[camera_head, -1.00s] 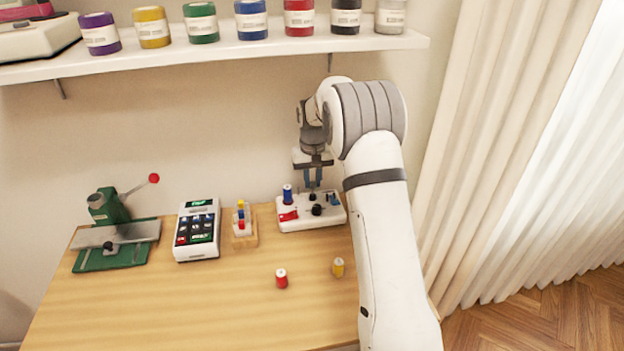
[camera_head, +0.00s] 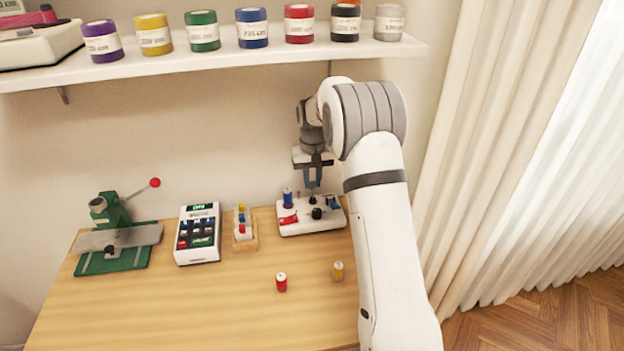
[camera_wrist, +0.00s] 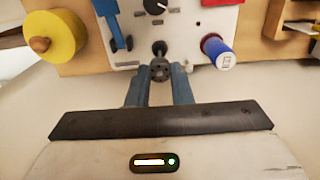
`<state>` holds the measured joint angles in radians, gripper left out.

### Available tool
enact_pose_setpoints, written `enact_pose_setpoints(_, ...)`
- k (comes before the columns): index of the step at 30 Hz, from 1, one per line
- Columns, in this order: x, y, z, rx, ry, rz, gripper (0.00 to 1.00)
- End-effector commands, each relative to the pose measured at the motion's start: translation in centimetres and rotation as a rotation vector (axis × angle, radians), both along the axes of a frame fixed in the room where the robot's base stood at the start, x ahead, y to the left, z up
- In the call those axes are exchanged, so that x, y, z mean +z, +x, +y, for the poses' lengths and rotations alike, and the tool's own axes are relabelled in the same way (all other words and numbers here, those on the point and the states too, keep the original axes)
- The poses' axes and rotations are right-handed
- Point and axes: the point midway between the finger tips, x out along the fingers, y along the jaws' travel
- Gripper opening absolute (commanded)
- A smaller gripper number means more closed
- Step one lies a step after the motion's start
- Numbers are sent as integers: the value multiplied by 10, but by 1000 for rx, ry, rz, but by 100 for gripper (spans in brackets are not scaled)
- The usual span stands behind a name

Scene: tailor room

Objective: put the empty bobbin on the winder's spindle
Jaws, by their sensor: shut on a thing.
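The white winder (camera_head: 325,220) stands at the back of the table with a blue spool (camera_head: 287,198) at its left end. In the wrist view the winder (camera_wrist: 190,18) lies across the top. My gripper (camera_head: 312,186) is over the winder, pointing down. In the wrist view its blue fingers (camera_wrist: 160,78) are shut on the dark grey bobbin (camera_wrist: 160,70). The dark spindle (camera_wrist: 158,47) shows just beyond the bobbin; I cannot tell whether they touch. The bobbin is too small to make out clearly in the head view.
A spool rack (camera_head: 244,236), a white keypad device (camera_head: 198,234) and a green lever press (camera_head: 112,245) stand left of the winder. A red spool (camera_head: 281,282) and a yellow spool (camera_head: 338,271) stand in front. A shelf of jars (camera_head: 235,55) hangs above. The table's front left is clear.

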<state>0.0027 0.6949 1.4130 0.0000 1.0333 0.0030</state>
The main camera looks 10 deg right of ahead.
Motion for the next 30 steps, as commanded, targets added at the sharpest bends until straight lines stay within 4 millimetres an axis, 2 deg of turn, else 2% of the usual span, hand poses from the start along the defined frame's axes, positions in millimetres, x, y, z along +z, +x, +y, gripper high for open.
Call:
enact_pose_setpoints(14,-1,0,0,0,0,0,0)
enact_pose_setpoints(15,0,0,0,0,0,0,23)
enact_pose_setpoints(17,0,0,0,0,0,0,28)
enact_pose_setpoints(25,1,0,0,0,0,0,28)
enact_pose_setpoints(30,10,0,0,0,0,0,28)
